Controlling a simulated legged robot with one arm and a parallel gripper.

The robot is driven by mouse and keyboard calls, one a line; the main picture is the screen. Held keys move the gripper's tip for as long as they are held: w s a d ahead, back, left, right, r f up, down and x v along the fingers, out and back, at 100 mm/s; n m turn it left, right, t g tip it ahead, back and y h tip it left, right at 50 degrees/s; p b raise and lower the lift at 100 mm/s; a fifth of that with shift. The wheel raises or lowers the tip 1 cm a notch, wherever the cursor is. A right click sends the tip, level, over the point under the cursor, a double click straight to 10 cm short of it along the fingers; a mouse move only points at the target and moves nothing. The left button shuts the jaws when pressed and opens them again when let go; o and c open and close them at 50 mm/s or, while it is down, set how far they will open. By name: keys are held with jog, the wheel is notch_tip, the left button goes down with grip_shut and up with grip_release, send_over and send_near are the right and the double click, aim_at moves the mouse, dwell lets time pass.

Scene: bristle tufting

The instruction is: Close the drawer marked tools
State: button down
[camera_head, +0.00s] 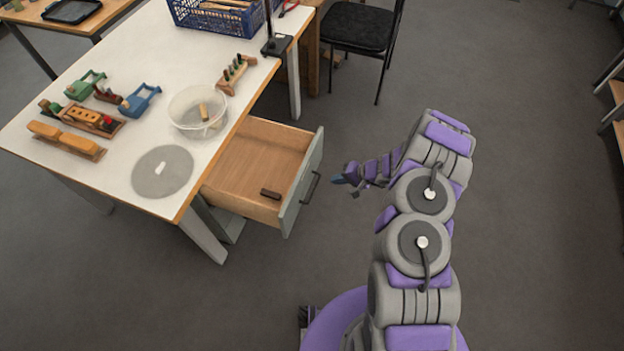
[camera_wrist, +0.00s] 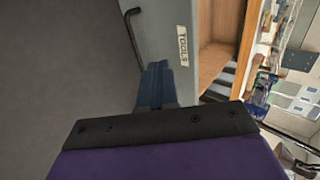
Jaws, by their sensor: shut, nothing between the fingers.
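The drawer (camera_head: 250,160) under the white table is pulled open, with a small dark brown block (camera_head: 270,194) inside it. Its grey front (camera_head: 303,185) carries a dark bar handle (camera_head: 311,188). In the wrist view the drawer front (camera_wrist: 165,40) bears a label (camera_wrist: 183,46) reading TOOLS, and the handle (camera_wrist: 132,40) shows to its left. My gripper (camera_head: 338,180) is shut and empty, just to the right of the drawer front, pointing at it. In the wrist view its blue fingertips (camera_wrist: 156,75) are together before the front; whether they touch it I cannot tell.
The white table (camera_head: 130,75) holds wooden toys, a clear bowl (camera_head: 198,110), a grey disc (camera_head: 162,171) and a blue crate (camera_head: 225,15). A black chair (camera_head: 358,30) stands at the back. The floor to the right of the drawer is clear apart from my arm.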

aim_at(302, 181)
jog(key=x, duration=0.3)
jog(key=a+r+b+x, duration=0.1)
jog(key=x, duration=0.7)
jog(key=shift+w+a+r+b, duration=0.2)
jog(key=shift+b, duration=0.1)
jog(key=shift+w+a, duration=0.2)
jog(key=shift+a, duration=0.4)
